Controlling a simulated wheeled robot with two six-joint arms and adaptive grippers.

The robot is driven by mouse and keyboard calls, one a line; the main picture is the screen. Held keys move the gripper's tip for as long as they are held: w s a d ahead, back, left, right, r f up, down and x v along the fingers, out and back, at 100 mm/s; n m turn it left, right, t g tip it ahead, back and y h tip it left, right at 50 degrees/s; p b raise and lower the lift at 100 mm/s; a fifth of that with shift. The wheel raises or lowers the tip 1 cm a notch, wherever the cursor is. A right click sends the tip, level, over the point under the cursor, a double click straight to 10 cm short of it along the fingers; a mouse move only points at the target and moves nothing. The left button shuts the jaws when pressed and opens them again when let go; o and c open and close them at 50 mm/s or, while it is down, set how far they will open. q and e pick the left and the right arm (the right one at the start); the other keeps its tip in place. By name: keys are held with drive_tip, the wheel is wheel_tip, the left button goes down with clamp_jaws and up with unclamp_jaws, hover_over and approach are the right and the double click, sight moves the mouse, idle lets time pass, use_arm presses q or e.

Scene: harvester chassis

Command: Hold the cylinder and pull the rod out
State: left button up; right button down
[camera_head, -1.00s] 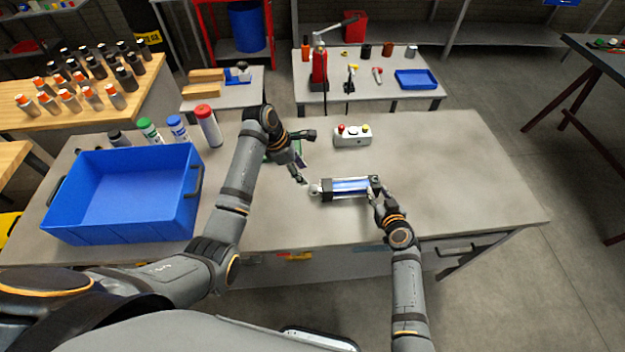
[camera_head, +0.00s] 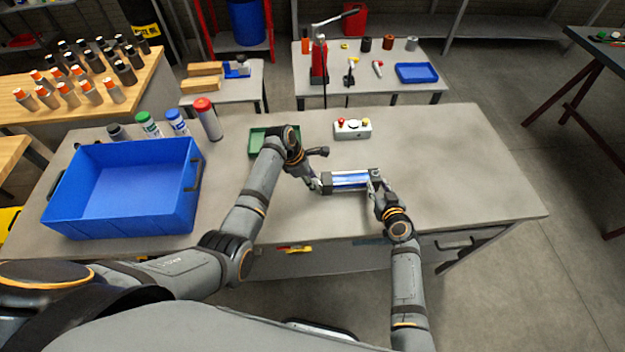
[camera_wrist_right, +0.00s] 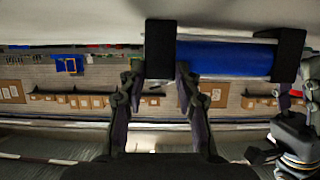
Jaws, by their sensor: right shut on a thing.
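The cylinder (camera_head: 350,180) has a blue barrel and black end caps and lies level near the middle of the grey workbench. My right gripper (camera_head: 376,183) is shut on its right end. In the right wrist view, my right gripper's fingers (camera_wrist_right: 155,78) flank one black end cap, and the blue barrel (camera_wrist_right: 225,58) runs off to the right. My left gripper (camera_head: 316,184) is at the cylinder's left end, where the rod end is. Its fingers cover the rod end, and I cannot tell whether they are closed on it.
A large blue bin (camera_head: 125,190) stands on the bench's left side, with several capped bottles behind it. A green tray (camera_head: 262,140) lies behind my left wrist. A white button box (camera_head: 352,129) stands behind the cylinder. The bench's right side is clear.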

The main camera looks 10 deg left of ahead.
use_arm(q)
clamp_jaws()
